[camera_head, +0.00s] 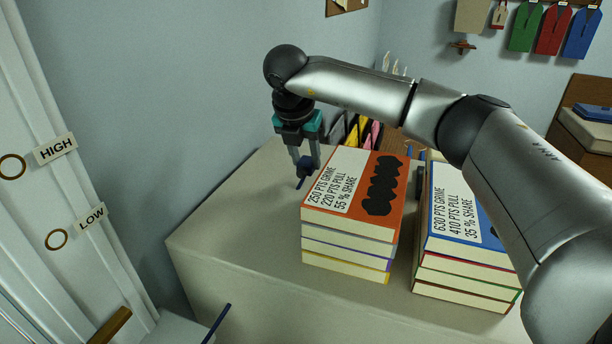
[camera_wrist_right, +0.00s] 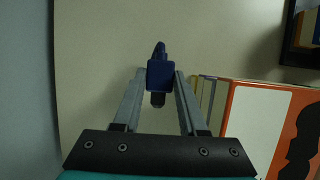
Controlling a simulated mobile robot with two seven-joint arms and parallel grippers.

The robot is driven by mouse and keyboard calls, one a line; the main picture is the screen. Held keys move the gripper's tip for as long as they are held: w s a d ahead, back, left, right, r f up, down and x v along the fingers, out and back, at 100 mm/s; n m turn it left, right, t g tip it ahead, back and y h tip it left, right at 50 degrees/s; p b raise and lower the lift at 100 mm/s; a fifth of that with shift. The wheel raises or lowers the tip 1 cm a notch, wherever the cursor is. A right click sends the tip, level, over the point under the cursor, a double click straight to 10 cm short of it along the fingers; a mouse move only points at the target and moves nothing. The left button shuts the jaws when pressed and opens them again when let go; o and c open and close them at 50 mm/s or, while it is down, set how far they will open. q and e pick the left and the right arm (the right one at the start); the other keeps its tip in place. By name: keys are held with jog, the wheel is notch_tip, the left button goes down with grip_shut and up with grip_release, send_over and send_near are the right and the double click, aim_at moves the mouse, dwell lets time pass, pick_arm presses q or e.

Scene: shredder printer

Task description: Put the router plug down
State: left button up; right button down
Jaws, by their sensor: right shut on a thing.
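My right gripper (camera_head: 306,160) points down over the cabinet top, just left of and behind the orange-topped book stack. It is shut on a small dark blue plug (camera_head: 304,171). In the right wrist view the blue plug (camera_wrist_right: 160,74) sits between the two grey fingertips, with the pale surface beyond it. A short dark blue piece, perhaps its cord, shows at its lower end in the head view. I cannot tell whether the plug touches the surface. My left gripper is not in view.
An orange-topped book stack (camera_head: 335,237) stands close beside my right gripper, and a blue-topped stack (camera_head: 463,272) stands further right. The pale cabinet top (camera_head: 235,215) is clear to the left and front. A wall borders it on the left. HIGH (camera_head: 55,149) and LOW (camera_head: 91,217) signs hang at left.

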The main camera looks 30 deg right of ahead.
aim_at(303, 165)
jog(key=shift+f, duration=2.2)
jog(key=c, duration=0.9)
grip_release()
jog(key=shift+f, duration=0.2)
jog(key=o, duration=0.4)
jog(key=shift+o, duration=0.2)
jog(key=shift+r, duration=0.1)
jog(key=shift+a+r, duration=0.1)
jog(key=shift+r, duration=0.4)
jog(key=v, duration=1.1)
jog(key=shift+r, duration=0.15)
